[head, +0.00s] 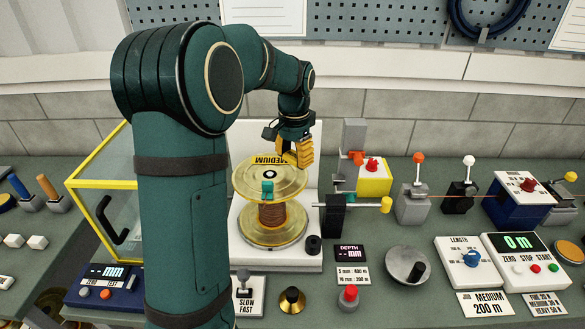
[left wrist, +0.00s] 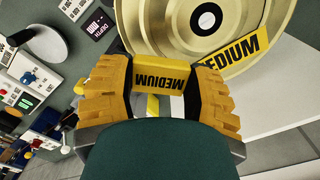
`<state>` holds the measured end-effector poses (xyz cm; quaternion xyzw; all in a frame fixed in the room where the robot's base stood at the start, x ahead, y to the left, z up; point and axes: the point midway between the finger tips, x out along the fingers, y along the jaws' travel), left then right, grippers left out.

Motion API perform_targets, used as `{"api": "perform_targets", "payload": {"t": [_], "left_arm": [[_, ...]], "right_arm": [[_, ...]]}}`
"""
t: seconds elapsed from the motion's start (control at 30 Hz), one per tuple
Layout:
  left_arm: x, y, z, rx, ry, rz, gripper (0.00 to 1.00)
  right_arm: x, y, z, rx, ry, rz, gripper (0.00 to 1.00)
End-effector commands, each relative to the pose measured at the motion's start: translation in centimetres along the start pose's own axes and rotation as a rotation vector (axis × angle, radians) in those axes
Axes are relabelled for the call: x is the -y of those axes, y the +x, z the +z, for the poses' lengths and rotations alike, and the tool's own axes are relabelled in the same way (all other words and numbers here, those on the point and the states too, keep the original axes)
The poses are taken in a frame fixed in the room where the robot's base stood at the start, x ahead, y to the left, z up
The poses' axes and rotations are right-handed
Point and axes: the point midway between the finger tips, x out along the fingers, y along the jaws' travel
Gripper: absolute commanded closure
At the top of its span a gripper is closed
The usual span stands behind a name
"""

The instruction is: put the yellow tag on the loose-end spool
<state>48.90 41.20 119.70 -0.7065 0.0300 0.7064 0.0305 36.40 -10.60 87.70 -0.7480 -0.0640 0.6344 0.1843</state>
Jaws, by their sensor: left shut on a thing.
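My left gripper (head: 298,158) is shut on a yellow tag with black MEDIUM lettering. In the left wrist view, the tag (left wrist: 161,78) sits between the two yellow ribbed fingers. A spool with clear yellowish flanges and copper-brown winding (head: 270,215) stands upright on a white stand. My gripper is at the far right edge of its upper flange. In the left wrist view, the flange (left wrist: 170,25) is just beyond the tag, with a yellow MEDIUM label (left wrist: 237,50) on it. I cannot tell whether the tag touches the flange. My right gripper is out of view.
A yellow-framed clear cover (head: 100,184) stands left of the spool, partly hidden by my arm. A black post with a yellow-ended rod (head: 386,205) is close on the right. Levers, a crank dial (head: 405,262) and a blue box (head: 515,210) are further right.

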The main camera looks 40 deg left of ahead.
Motion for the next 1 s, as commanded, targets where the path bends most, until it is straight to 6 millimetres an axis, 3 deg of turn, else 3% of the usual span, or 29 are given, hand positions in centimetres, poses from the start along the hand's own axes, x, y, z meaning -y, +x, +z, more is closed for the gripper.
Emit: {"api": "perform_targets", "payload": {"t": [0.37, 0.77, 0.8, 0.83, 0.87, 1.0], "left_arm": [[0.0, 3.9, 0.1, 0.002, -0.001, 0.001, 0.67], [0.0, 4.5, 0.0, 0.000, -0.001, 0.000, 0.67], [0.0, 4.4, 0.0, 0.000, -0.001, 0.000, 0.33], [0.0, 4.4, 0.0, -0.001, -0.001, 0.000, 0.23], [0.0, 4.4, 0.0, -0.001, -0.001, 0.000, 0.18], [0.0, 4.4, 0.0, 0.000, -0.001, 0.000, 0.18]], "right_arm": [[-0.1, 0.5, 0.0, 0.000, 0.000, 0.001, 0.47], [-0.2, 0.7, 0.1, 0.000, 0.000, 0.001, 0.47], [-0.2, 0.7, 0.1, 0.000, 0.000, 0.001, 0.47], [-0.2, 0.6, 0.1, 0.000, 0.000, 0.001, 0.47], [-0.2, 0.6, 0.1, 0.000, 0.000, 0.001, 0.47], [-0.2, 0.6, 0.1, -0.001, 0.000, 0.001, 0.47]]}}
